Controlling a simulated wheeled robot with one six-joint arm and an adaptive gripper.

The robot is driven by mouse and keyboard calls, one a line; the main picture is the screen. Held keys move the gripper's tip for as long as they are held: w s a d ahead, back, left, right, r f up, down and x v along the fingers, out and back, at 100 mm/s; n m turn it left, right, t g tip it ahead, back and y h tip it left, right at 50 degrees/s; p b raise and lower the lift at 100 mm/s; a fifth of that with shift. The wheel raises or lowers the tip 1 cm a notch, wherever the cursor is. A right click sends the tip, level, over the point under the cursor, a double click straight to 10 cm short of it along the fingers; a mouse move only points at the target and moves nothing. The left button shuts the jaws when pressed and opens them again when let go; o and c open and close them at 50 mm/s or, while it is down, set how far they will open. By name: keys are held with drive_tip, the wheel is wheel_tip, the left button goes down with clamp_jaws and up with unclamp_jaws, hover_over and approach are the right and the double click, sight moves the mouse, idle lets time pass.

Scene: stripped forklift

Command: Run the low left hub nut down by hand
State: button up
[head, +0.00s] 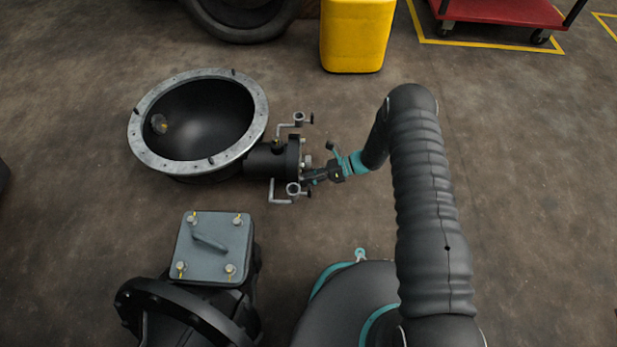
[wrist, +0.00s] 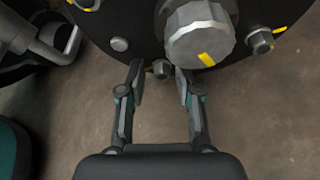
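The dark round hub (head: 292,157) faces right, at the end of a short axle tube, in the head view. In the wrist view its face (wrist: 145,22) fills the top, with a large grey central nut (wrist: 200,35) bearing a yellow mark. A small hub nut (wrist: 161,69) sits low on the rim, left of the central nut. My gripper (wrist: 162,77) is open, with one finger on each side of that small nut; whether either finger touches it I cannot tell. In the head view my gripper (head: 314,176) is close to the hub, its fingertips partly hidden.
Other hub nuts (wrist: 260,41) and a plain round head (wrist: 119,44) sit around the rim. Grey bent brackets (head: 284,196) stick out beside the hub. A bowl-shaped housing (head: 146,157) lies left, and a square cover plate (head: 195,260) stands in front.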

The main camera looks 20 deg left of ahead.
drive_tip(key=n+t, duration=0.2)
drive_tip(key=n, duration=0.1)
idle(0.4)
clamp_jaws()
drive_tip(key=shift+w, duration=0.1)
